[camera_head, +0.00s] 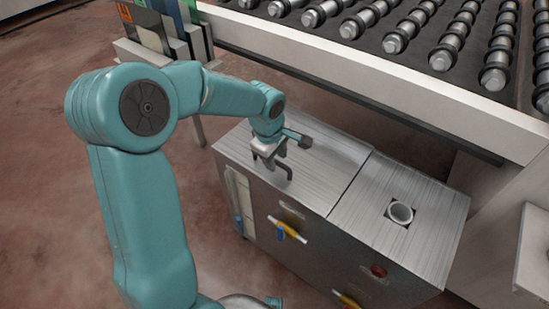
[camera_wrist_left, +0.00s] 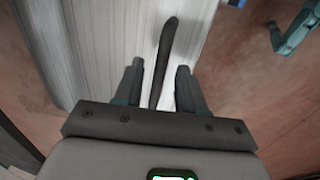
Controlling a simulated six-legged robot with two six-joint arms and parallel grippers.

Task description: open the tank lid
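The tank is a brushed-metal box (camera_head: 300,236) on the floor. Its left top panel, the lid (camera_head: 326,158), lies flat and shut, with a dark bar handle (camera_head: 287,170) near its front edge. My left gripper (camera_head: 270,160) is at this handle. In the left wrist view the dark handle (camera_wrist_left: 165,50) runs between the two fingertips (camera_wrist_left: 158,80) of my left gripper, with gaps showing on both sides. The fingers are apart and not closed on it. The handle's near end is hidden behind the gripper body. My right gripper is not in view.
The tank's right top panel (camera_head: 380,225) has a round opening (camera_head: 400,212). Valves with yellow and blue handles (camera_head: 287,229) stick out of its front. A roller conveyor (camera_head: 400,80) with a pale frame stands behind. A rack (camera_head: 165,30) stands at the back left.

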